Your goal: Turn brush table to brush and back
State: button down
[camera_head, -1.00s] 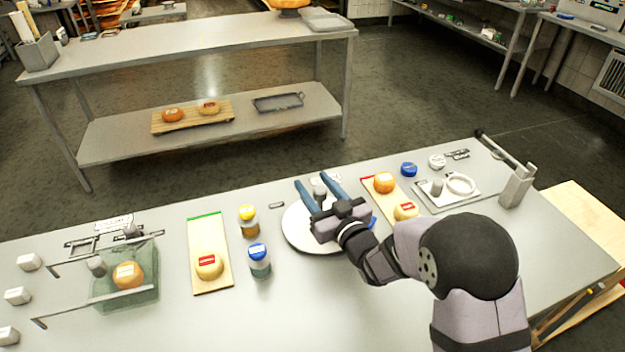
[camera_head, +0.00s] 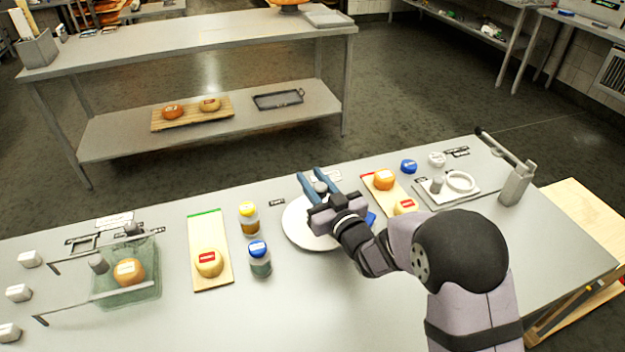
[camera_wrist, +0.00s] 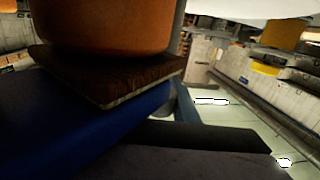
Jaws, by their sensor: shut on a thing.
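The brush table appears to be the round white disc (camera_head: 298,226) in the middle of the work table. My gripper (camera_head: 309,171) is over its far right part, with its blue fingers pointing away from me. A small grey knob (camera_head: 321,187) shows between the fingers, and the gripper is shut on it. The gripper body hides part of the disc. In the wrist view a blue finger (camera_wrist: 90,125) with a brown pad (camera_wrist: 120,78) fills the left side. An orange-brown rounded thing (camera_wrist: 105,25) is close above the pad; I cannot tell what it is.
A board with a cheese (camera_head: 209,262) and two jars, yellow-capped (camera_head: 249,218) and blue-capped (camera_head: 259,260), stand left of the disc. A board with two cheeses (camera_head: 384,180) is close at right. A glassy tank (camera_head: 150,295) stands far left.

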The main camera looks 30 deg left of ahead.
jog(key=shift+w+d+f+m+t+h+b, duration=0.1)
jog(key=shift+m+t+h+b, duration=0.6)
jog(key=shift+t+b, duration=0.15)
jog(key=shift+w+d+m+t+h+b, duration=0.15)
jog(key=shift+m+t+h+b, duration=0.45)
jog(key=shift+m+t+h, duration=0.15)
jog(key=shift+w+d+m+t+h+p, duration=0.15)
jog(key=shift+d+m+t+h, duration=0.45)
jog(key=shift+m+h, duration=1.3)
jog(key=shift+w+d+m+t+h+p, duration=0.15)
jog(key=shift+d+m+t+h, duration=0.7)
jog(key=shift+h, duration=1.8)
jog(key=shift+w+d+m+t+h+p, duration=0.15)
jog(key=shift+m+t+h, duration=0.3)
jog(key=shift+m+h, duration=1.6)
jog(key=shift+r+h, duration=0.2)
jog(key=shift+h, duration=0.35)
jog(key=c, duration=1.4)
grip_release()
jog(key=shift+f, duration=0.1)
